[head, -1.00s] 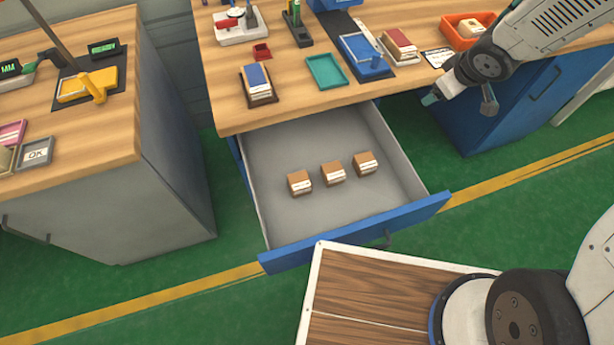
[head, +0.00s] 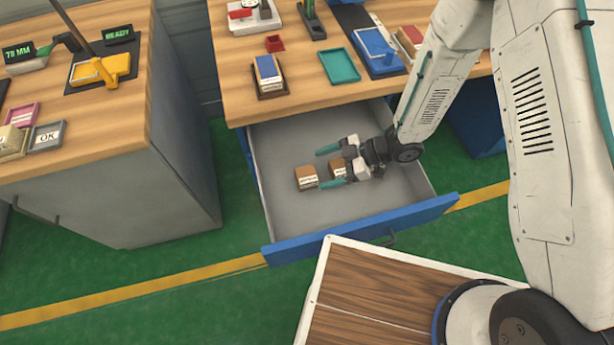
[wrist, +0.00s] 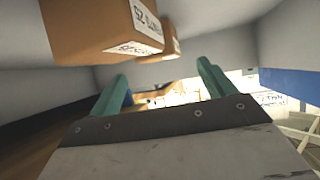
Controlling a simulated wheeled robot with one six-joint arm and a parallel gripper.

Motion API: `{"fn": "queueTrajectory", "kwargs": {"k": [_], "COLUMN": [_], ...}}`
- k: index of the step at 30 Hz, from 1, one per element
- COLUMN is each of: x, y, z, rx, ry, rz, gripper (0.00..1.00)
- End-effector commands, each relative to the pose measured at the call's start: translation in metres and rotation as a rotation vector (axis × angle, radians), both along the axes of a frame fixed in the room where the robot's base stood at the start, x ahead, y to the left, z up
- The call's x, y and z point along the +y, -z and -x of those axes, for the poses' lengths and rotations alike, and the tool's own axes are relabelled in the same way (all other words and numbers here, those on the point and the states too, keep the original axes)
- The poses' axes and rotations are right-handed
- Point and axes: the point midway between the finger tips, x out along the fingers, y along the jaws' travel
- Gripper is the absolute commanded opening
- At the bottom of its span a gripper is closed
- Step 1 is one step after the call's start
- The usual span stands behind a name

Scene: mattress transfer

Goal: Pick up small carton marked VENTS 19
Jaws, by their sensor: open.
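Small brown cartons with white labels lie in the open drawer (head: 290,215). The left carton (head: 306,178) is in full view in the head view. A second carton (head: 338,169) shows partly between my fingers in the picture. A third is hidden behind my gripper. The print is too small to read there. My gripper (head: 325,167) is open and reaches into the drawer from the right, its fingers pointing left. In the wrist view, a near carton (wrist: 90,25) and a farther one (wrist: 170,46) sit above and beyond the open fingers (wrist: 162,72). Their labels appear upside down; I cannot read them surely.
The drawer's blue front (head: 350,230) and grey side walls surround the cartons. The wooden worktop (head: 300,103) overhangs its back, with a teal tray (head: 339,67) and a card stack (head: 268,72) on it. Bare drawer floor lies in front of the cartons.

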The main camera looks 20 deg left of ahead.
Motion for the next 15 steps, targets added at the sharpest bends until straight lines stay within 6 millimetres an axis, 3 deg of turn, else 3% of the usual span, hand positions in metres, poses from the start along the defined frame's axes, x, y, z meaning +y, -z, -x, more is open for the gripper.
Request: {"fn": "queueTrajectory", "kwargs": {"k": [9,15], "x": [0.034,0.039], "y": [0.025,0.028], "z": [0.014,0.015], "rx": [-0.001,-0.002], "ry": [0.0,0.003], "rz": [0.002,0.001], "gripper": [0.82,0.82]}}
